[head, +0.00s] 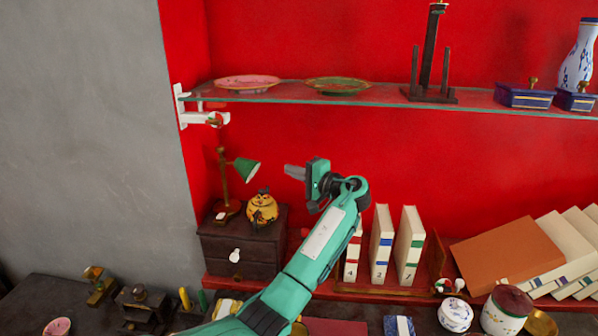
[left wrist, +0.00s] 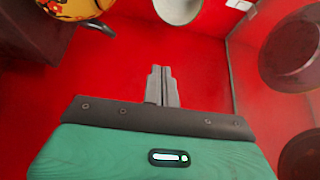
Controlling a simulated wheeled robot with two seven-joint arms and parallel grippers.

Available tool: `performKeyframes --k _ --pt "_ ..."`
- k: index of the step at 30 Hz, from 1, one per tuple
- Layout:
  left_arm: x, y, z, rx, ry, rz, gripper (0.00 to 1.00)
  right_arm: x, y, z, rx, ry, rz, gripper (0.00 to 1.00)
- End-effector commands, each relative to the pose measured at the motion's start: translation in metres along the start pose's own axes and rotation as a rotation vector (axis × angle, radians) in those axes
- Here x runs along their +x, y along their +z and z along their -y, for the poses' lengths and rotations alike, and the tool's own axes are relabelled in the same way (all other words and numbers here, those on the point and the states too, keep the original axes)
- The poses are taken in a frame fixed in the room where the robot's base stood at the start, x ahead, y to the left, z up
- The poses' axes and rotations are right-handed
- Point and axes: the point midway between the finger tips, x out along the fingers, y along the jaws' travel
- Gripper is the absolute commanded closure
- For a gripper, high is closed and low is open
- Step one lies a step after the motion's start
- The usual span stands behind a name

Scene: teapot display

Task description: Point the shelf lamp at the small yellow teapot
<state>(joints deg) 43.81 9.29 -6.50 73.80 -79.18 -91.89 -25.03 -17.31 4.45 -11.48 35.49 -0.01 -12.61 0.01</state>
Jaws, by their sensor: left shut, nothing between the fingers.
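The shelf lamp has a brass stem (head: 222,180) and a green cone shade (head: 247,168). In the head view its shade opens to the right and somewhat down. The small yellow teapot (head: 262,208) stands on a dark drawer chest, below the shade. My left gripper (head: 288,171) is shut and empty, its fingers pointing left towards the shade with a gap between them. In the left wrist view the shut fingers (left wrist: 161,72) show against the red wall. Part of the teapot (left wrist: 75,8) shows at top left, and what looks like the shade (left wrist: 179,9) at the top edge. My right gripper is not in view.
A glass shelf (head: 380,101) with plates and a dark stand runs above my gripper. The drawer chest (head: 235,248) stands below the lamp. Upright white books (head: 409,245) stand right of my forearm. The red wall is close behind.

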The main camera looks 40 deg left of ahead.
Motion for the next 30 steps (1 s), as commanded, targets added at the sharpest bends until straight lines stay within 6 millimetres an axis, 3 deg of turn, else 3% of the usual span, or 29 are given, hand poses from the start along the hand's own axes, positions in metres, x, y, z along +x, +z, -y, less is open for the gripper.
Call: performKeyframes --k 8,18,21,30 --pt "0.032 0.004 0.006 0.009 -0.011 0.017 1.00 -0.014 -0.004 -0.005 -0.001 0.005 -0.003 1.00" --pt "0.106 0.004 0.007 0.009 -0.010 0.015 1.00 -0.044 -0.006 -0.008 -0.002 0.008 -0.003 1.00" --pt "0.091 0.015 0.005 0.006 -0.008 0.008 1.00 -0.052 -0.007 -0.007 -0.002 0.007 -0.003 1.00" --pt "0.076 0.033 0.003 0.006 -0.008 0.010 1.00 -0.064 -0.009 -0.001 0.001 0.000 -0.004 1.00"
